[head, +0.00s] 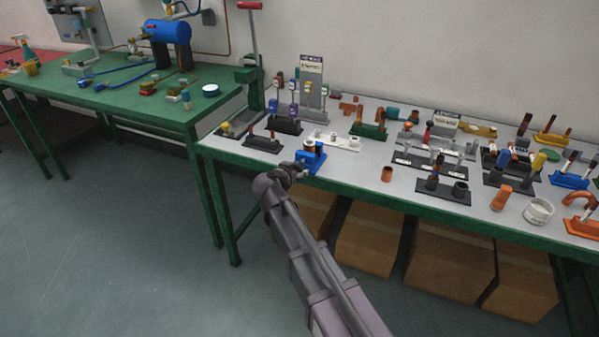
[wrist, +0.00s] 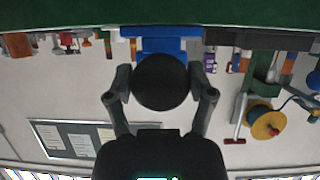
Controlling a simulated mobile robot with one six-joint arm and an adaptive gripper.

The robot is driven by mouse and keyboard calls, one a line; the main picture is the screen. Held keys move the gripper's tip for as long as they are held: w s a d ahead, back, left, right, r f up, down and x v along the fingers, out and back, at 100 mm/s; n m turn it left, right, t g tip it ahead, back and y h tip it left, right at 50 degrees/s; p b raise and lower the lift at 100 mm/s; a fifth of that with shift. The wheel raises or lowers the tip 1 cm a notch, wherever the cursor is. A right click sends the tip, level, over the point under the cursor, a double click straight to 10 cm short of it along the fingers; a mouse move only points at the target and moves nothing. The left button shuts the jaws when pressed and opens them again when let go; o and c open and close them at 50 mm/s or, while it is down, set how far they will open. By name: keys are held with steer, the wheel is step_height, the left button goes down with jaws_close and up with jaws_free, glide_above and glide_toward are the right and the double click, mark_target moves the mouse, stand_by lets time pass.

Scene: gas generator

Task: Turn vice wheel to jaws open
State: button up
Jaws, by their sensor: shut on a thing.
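The blue vice (head: 314,157) stands at the front edge of the grey-topped bench, with a copper-coloured piece at its top. Its round black wheel (wrist: 160,84) faces my wrist camera, and the blue vice body (wrist: 158,46) shows behind it in this upside-down view. My gripper (wrist: 160,78) has one finger on each side of the wheel and is shut on it. In the head view my gripper (head: 297,169) is at the vice's front left and hides most of the wheel. The vice jaws are too small to judge.
The bench top (head: 355,180) holds several fitting stands, and an orange cup (head: 387,174) stands right of the vice. Cardboard boxes (head: 370,240) sit under the bench. A green table (head: 130,95) adjoins at left. The floor in front is clear.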

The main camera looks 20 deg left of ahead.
steer(key=n+h, duration=0.2)
steer(key=n, duration=0.1)
steer(key=shift+b, duration=0.4)
steer(key=shift+n+h+b, duration=0.6)
steer(key=shift+n+h, duration=0.5)
steer(key=shift+n, duration=0.4)
steer(key=shift+d, duration=0.1)
steer(key=o, duration=1.1)
steer(key=shift+s, duration=0.1)
